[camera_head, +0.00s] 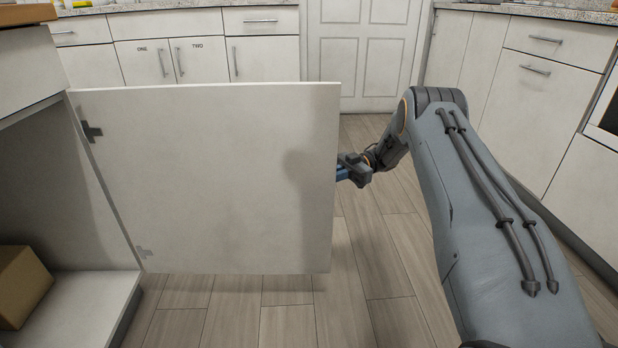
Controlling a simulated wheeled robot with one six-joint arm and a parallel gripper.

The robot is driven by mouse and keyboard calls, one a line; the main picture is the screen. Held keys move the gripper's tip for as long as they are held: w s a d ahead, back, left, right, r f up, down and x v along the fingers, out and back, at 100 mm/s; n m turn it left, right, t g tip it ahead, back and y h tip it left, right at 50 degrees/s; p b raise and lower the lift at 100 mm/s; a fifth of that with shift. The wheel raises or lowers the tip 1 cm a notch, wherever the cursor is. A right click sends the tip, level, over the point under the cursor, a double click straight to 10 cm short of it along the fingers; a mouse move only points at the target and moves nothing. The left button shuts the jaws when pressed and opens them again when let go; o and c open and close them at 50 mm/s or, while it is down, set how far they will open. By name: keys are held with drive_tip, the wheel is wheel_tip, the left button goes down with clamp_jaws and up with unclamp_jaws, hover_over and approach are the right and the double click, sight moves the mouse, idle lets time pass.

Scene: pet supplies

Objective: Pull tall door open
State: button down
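A white cabinet door (215,180) stands swung wide open in the middle of the view, hinged on its left side to a cabinet (95,270) at the left. My gripper (345,173) is at the door's right, free edge, at about mid-height. Part of the gripper is hidden behind the door, along with the door's far face and any handle there. I cannot tell whether the fingers are shut on anything. My arm reaches in from the lower right.
A cardboard box (20,286) sits inside the open cabinet at lower left. White drawers and cupboards (200,62) marked ONE and TWO stand behind. More cabinets (520,95) line the right. A panelled door (365,50) is at the back. Wood floor (365,255) is clear between.

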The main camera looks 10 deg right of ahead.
drive_tip(key=shift+w, duration=0.1)
idle(0.3)
drive_tip(key=c, duration=1.8)
unclamp_jaws()
drive_tip(key=shift+c, duration=0.2)
